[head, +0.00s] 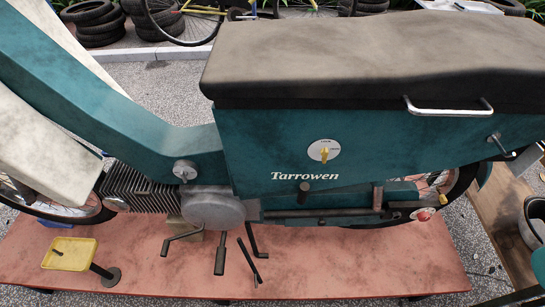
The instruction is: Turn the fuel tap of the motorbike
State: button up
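The teal motorbike (260,130) stands side-on across the head view, with a dark seat (370,55) on top and the name "Tarrowen" on its side panel. On that panel is a round white dial with a yellow lever, which looks like the fuel tap (324,152). The lever stands roughly upright across the dial. Small lettering near the dial's top edge is too small to read surely. A separate grey round fitting (185,170) sits further left on the frame. My gripper is not in the head view.
The bike stands on a reddish platform (360,262). Dark levers (220,255) and a kick-type bar (330,212) stick out low on the near side. A yellow tray (70,254) is at lower left. A bucket (535,222) stands at right. Tyres (95,22) are stacked behind.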

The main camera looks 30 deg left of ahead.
aim_at(183, 174)
jog(key=z, duration=0.65)
jog(key=k, duration=1.3)
jog(key=u, duration=2.85)
